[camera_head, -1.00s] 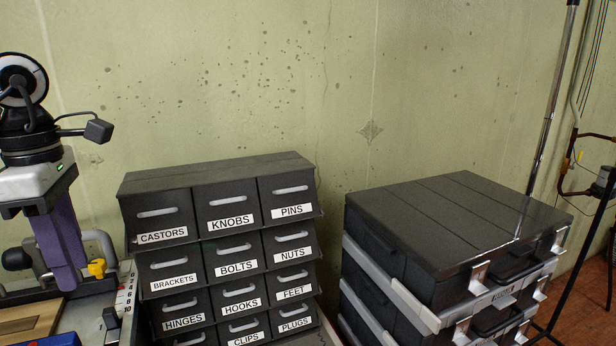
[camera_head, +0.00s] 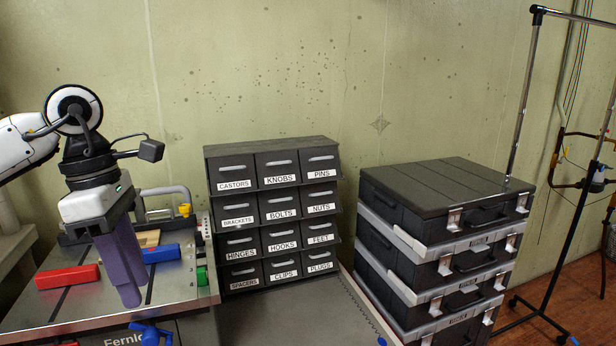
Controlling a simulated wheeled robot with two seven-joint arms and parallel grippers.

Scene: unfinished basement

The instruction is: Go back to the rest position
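My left gripper (camera_head: 128,298) hangs at the left of the head view, its purple fingers pointing down over a metal-topped machine table (camera_head: 180,298). The fingers overlap from this side, so the gap between them cannot be judged. I see nothing held at the tips. The white and black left arm comes in from the left edge. My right gripper is out of view.
Red (camera_head: 68,277) and blue (camera_head: 161,253) blocks lie near the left gripper. A labelled drawer cabinet (camera_head: 270,142) stands mid-view. Stacked black cases (camera_head: 447,187) stand right of it, beside a metal rack (camera_head: 523,95). Floor shows at far right.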

